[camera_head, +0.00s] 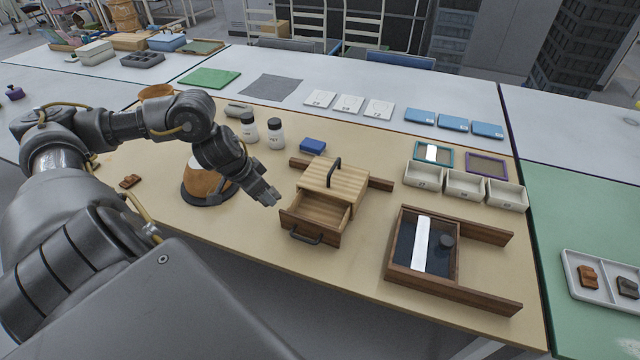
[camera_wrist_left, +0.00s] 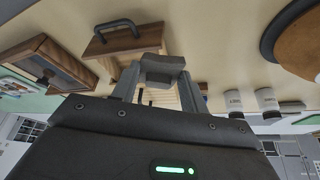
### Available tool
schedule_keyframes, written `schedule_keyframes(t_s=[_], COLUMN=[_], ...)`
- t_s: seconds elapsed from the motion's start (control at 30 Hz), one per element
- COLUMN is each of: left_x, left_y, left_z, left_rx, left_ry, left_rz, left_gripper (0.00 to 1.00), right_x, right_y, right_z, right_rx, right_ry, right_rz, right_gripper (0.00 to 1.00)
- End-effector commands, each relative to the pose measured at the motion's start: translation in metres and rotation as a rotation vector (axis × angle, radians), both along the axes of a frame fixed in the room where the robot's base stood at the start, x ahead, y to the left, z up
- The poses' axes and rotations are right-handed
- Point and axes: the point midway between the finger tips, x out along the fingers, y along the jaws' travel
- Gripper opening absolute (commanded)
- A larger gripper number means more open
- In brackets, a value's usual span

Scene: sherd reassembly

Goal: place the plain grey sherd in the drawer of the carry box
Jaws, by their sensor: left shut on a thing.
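My left gripper (camera_head: 266,195) is shut on a plain grey sherd, which shows between the fingertips in the left wrist view (camera_wrist_left: 163,70). In the head view the sherd is hard to tell from the grey fingers. The wooden carry box (camera_head: 345,180) has a dark handle on top. Its drawer (camera_head: 312,222) is pulled out at the front, and the visible part of its inside looks empty. The gripper is above the table, just left of the drawer. The drawer front also shows in the left wrist view (camera_wrist_left: 128,42). My right gripper is not in view.
A round orange-brown pot (camera_head: 199,180) on a dark base stands close behind and left of the gripper. Two white jars (camera_head: 275,133) and a blue block (camera_head: 313,146) are behind the box. A dark wooden tray (camera_head: 395,262) is to the right. Table in front of the drawer is clear.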

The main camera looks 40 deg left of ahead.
Motion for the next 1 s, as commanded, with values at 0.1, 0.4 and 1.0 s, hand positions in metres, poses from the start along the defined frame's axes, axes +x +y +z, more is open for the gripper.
schedule_keyframes(t_s=[0.1,0.4,1.0], left_x=[0.0,0.032,0.111], left_y=[0.001,-0.02,-0.068], left_z=[0.0,-0.012,-0.089], left_rx=[-0.001,-0.011,-0.002], left_ry=[-0.001,-0.005,-0.001], left_rz=[0.001,0.003,0.002], left_gripper=[0.18,0.18,0.18], right_x=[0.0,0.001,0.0], right_y=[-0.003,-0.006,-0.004], right_z=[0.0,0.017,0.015], right_rx=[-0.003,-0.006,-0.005], right_ry=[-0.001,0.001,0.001], right_rz=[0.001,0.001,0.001], right_gripper=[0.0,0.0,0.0])
